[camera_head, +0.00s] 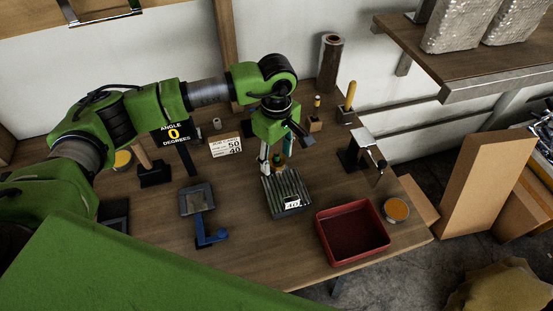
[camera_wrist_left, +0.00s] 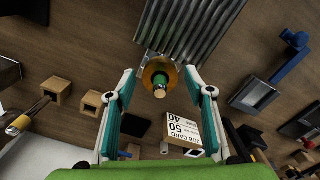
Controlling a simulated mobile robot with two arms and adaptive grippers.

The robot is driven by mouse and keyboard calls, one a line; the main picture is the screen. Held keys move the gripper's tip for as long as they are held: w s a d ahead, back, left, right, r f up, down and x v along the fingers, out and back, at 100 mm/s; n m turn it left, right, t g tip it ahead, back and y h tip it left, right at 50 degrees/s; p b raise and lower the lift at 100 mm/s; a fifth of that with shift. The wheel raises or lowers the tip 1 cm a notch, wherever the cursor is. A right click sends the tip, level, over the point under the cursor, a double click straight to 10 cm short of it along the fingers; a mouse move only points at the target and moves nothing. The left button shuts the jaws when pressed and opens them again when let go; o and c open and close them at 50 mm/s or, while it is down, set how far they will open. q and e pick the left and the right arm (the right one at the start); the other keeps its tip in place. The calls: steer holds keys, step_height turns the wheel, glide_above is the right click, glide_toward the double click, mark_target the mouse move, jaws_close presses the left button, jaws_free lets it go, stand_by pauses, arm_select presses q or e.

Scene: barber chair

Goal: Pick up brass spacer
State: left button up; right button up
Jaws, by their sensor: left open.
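A brass-coloured round piece, which looks like the brass spacer (camera_wrist_left: 148,76), sits beside the ridged grey block (camera_wrist_left: 195,25), with a green piece with a tan tip (camera_wrist_left: 160,88) at its middle. I cannot tell if the two are joined. In the head view the ridged block (camera_head: 287,192) carries a "40" label, and the green piece (camera_head: 279,159) shows behind it, partly hidden by my gripper. My left gripper (camera_wrist_left: 158,71) is open and points down, its fingers on either side of the brass piece with gaps. It also shows in the head view (camera_head: 280,152). My right gripper is out of view.
A red tray (camera_head: 352,232) and a round orange-topped tin (camera_head: 396,209) stand at right. A job card (camera_head: 224,146) lies behind, left of the gripper. A blue-handled tool (camera_head: 207,229) lies left of the block. Wooden holders (camera_head: 314,123) stand at the back.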

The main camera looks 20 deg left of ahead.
arm_select(q)
steer(key=c, duration=1.2)
step_height(320, 180, up, 9)
steer(key=b, duration=0.2)
steer(key=shift+b, duration=0.3)
steer(key=shift+r, duration=0.6)
